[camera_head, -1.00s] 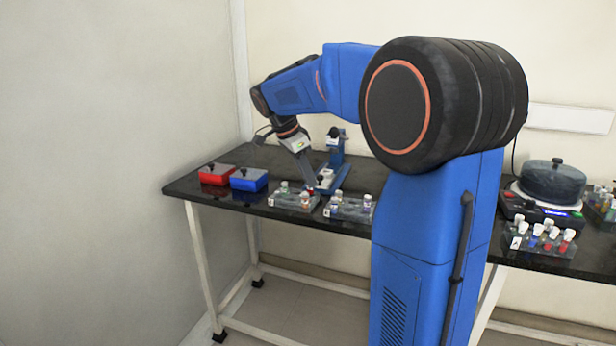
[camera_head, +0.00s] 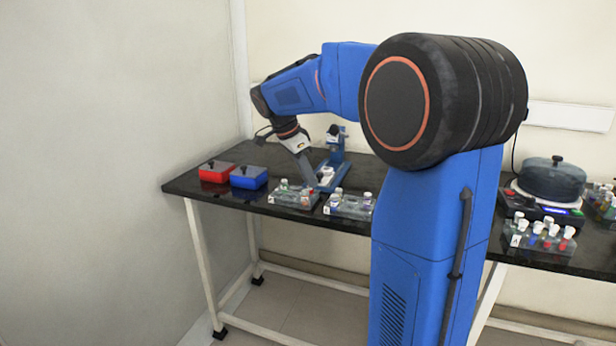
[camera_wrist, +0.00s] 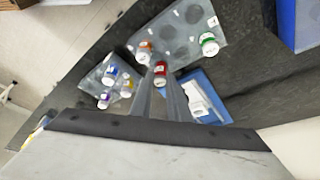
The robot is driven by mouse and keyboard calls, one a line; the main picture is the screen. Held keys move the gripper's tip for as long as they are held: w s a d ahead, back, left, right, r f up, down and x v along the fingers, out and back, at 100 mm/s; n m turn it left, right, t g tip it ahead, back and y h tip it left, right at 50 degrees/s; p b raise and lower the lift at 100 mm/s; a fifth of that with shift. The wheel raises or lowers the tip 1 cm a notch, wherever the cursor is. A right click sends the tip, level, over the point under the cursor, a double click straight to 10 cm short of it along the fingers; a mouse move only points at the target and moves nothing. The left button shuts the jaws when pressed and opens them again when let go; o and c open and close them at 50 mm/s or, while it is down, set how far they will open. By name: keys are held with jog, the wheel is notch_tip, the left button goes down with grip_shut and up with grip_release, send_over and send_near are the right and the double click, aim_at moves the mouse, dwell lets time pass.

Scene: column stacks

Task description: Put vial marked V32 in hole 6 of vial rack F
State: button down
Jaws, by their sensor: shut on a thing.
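My gripper (camera_wrist: 160,85) is shut on a red vial (camera_wrist: 161,70), seen end-on between the fingertips in the wrist view. Its marking is too small to read, so I cannot confirm V32. In the head view my gripper (camera_head: 311,184) is over the right end of a grey vial rack (camera_head: 283,201). A second grey rack (camera_head: 343,212) stands just right of it. In the wrist view one rack (camera_wrist: 180,38) has several empty holes, a green vial and an orange one. The other rack (camera_wrist: 95,78) holds several vials. I cannot read which is rack F.
A blue stand (camera_head: 335,165) is just behind my gripper. A red box (camera_head: 214,174) and a blue box (camera_head: 248,180) sit at the left. Far right are another vial rack (camera_head: 535,245) and a round dark-lidded device (camera_head: 553,180). The table's front edge is close to the racks.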

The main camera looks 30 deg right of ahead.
jog(key=shift+f, duration=0.5)
jog(key=c, duration=1.3)
grip_release()
jog(key=shift+r, duration=3)
